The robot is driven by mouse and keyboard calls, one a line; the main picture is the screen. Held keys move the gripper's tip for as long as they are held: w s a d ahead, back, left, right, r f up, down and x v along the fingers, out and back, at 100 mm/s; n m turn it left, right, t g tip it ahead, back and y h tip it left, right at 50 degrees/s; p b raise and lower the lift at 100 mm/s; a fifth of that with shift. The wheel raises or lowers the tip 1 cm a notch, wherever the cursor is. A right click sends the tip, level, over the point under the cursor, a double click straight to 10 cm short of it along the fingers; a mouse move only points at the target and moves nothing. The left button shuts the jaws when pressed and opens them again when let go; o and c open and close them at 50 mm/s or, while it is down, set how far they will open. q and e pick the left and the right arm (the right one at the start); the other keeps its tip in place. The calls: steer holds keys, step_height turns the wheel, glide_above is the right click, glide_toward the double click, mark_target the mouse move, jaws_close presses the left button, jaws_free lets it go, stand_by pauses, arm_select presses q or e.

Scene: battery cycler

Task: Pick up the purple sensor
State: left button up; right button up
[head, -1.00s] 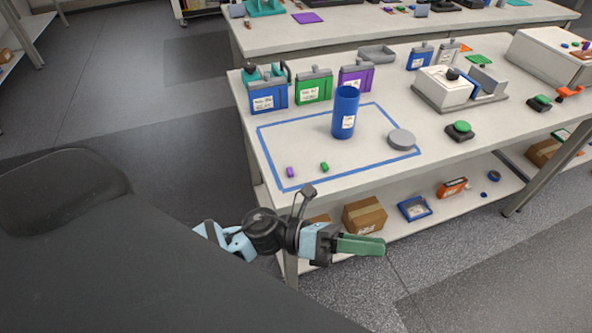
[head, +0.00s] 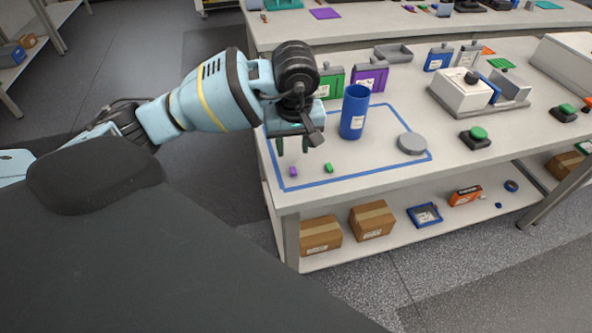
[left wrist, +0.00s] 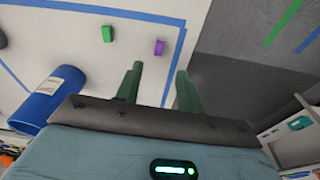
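The small purple sensor (head: 293,171) stands on the white table, inside the blue taped outline near its front left corner. It also shows in the left wrist view (left wrist: 159,48), beyond the fingertips and roughly in line with the gap between them. A small green piece (head: 328,168) stands just right of it; the left wrist view shows it too (left wrist: 107,33). My left gripper (head: 292,146) is above the taped area, with green fingers pointing down, apart and empty. The fingers (left wrist: 159,70) do not touch the sensor. My right gripper is not in view.
A blue cylinder (head: 354,113) stands upright behind and right of the sensor, with a grey round lid (head: 412,144) farther right. Green (head: 333,83) and purple (head: 369,76) labelled boxes stand at the back.

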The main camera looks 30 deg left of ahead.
mark_target(293, 170)
arm_select(q)
steer(key=shift+w+a+f, duration=0.1)
steer(key=shift+w+f, duration=0.05)
steer(key=shift+f, duration=1.15)
steer(key=shift+w+a+f, duration=0.1)
steer(key=shift+f, duration=1.2)
steer(key=shift+w+a+f, duration=0.1)
steer(key=shift+w+f, duration=0.05)
steer(key=shift+f, duration=1.15)
jaws_close()
